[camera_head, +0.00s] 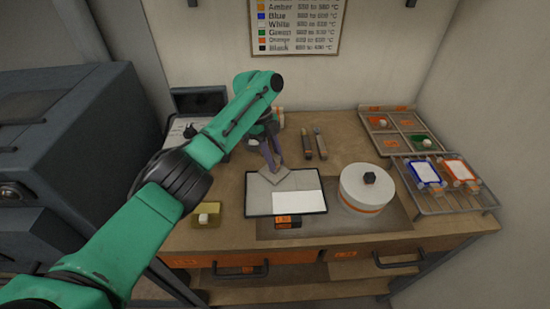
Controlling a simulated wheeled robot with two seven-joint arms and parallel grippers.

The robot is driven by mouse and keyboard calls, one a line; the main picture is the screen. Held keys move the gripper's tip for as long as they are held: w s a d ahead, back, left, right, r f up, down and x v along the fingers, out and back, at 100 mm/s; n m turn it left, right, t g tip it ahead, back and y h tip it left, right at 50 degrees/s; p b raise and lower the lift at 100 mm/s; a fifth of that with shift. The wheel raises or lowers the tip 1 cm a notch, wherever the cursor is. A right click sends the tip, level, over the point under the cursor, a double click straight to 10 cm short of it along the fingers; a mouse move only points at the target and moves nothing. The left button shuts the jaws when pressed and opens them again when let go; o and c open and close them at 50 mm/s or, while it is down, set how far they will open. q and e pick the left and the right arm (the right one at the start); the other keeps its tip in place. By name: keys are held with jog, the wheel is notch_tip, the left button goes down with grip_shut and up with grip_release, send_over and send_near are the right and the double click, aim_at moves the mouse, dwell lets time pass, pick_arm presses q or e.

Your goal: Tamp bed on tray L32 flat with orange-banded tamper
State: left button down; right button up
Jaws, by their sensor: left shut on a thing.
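A flat, dark-rimmed tray (327,205) lies on the bench with a pale grey bed (305,180) and a brighter white rectangle at its front right. An orange and black label (288,222) sits at its front edge; its text is too small to read. My left gripper (274,166) is over the tray's back left part, its purple fingers shut on a grey flat-bottomed tool (273,176), apparently the tamper. The tool is at the bed surface; I cannot tell whether it touches. Its orange band is not visible. My right gripper is out of view.
A wire rack (455,201) with blue and orange frames is at right. A small yellow dish (207,221) sits front left.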

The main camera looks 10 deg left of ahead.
pick_arm(q)
jog(key=shift+s+r, duration=0.1)
jog(key=shift+r, duration=0.35)
notch_tip(320, 180, up, 2)
jog(key=shift+r+p, duration=0.1)
jog(key=shift+p, duration=0.85)
jog(key=shift+r+p, duration=0.45)
jog(key=shift+r, duration=0.05)
jog(key=shift+f, duration=0.1)
